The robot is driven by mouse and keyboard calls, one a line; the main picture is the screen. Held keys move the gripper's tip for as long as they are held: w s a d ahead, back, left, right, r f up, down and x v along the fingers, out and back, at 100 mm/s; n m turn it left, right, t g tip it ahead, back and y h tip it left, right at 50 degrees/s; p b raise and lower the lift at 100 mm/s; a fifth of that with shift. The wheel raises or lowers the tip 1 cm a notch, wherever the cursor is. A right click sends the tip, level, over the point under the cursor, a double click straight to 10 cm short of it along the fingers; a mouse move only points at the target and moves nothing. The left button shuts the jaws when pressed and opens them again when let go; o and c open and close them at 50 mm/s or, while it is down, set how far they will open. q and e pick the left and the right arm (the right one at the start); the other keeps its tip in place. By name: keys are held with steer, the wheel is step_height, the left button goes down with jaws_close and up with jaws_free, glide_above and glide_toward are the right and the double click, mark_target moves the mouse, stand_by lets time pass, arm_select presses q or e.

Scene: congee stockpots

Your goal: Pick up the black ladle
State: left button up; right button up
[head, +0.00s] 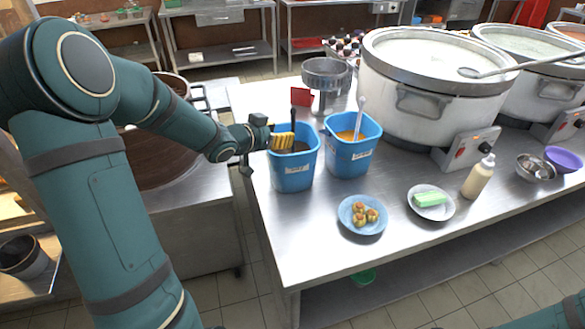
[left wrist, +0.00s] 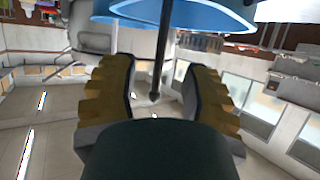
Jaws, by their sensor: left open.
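The black ladle (head: 293,118) stands in the left blue bucket (head: 293,172), its thin dark handle rising above the rim. In the left wrist view the handle (left wrist: 163,50) lies between my two yellow fingers, with gaps on both sides. My left gripper (head: 283,140) is at the bucket's rim, open around the handle and not closed on it; it also fills the left wrist view (left wrist: 160,95). The ladle's bowl is hidden inside the bucket. My right gripper is out of view.
A second blue bucket (head: 350,155) with a pale-handled utensil (head: 359,118) stands just right. Large stockpots (head: 432,90) line the back. Plates (head: 362,229) (head: 418,211) and a sauce bottle (head: 477,180) sit in front. The counter's front left (head: 290,235) is clear.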

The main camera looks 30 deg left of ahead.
mark_target(292, 130)
arm_select(q)
steer(key=b+x, duration=0.1)
steer(key=x, duration=0.5)
steer(key=shift+w+b, duration=0.35)
steer(key=shift+c, duration=0.3)
jaws_close()
